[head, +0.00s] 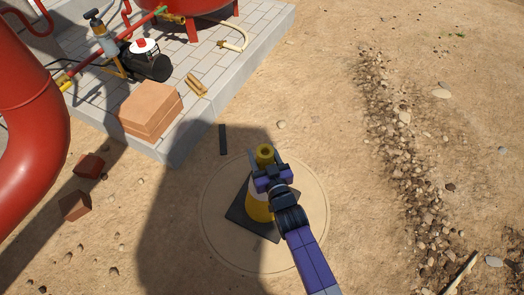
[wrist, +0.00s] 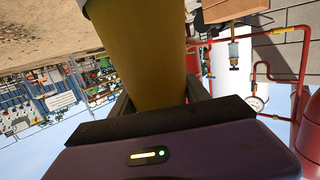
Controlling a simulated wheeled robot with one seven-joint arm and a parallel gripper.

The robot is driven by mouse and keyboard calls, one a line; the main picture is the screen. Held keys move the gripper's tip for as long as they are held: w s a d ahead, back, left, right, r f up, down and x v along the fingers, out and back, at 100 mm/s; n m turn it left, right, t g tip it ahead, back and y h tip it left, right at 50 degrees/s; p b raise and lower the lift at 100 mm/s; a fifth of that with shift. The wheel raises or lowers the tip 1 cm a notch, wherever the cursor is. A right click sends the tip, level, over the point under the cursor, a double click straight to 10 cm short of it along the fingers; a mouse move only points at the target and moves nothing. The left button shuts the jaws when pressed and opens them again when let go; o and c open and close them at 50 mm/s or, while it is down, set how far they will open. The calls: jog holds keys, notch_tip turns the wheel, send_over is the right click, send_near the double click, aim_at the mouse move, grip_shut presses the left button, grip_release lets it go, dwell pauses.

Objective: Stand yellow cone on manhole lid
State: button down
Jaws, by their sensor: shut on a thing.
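The yellow cone (head: 259,207) has a white band and a dark square base (head: 240,217). It appears upright over the round, sand-coloured manhole lid (head: 218,242) in the head view. I cannot tell whether the base touches the lid. My gripper (head: 265,168) is shut on the cone near its top, and the cone's tip shows just beyond the jaws. In the wrist view the cone's yellow side (wrist: 140,60) fills the middle, between my gripper's fingers (wrist: 155,98). My arm hides part of the cone's right side and of the lid.
A paved slab (head: 215,75) at upper left carries stacked bricks (head: 150,108), a black pump (head: 148,62) and red pipework. Loose bricks (head: 88,166) lie left. A dark strip (head: 222,139) lies near the lid. A gravel band (head: 400,150) runs at right; sand between is mostly clear.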

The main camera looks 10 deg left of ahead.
jog(key=shift+w+r, duration=0.1)
jog(key=shift+r, duration=0.2)
jog(key=c, duration=0.5)
grip_release()
jog(key=shift+f, duration=0.3)
jog(key=shift+s+d+r, duration=0.1)
jog(key=shift+s+r, duration=0.1)
jog(key=shift+p+v, duration=4.2)
jog(key=shift+v, duration=1.7)
jog(key=shift+f, duration=0.15)
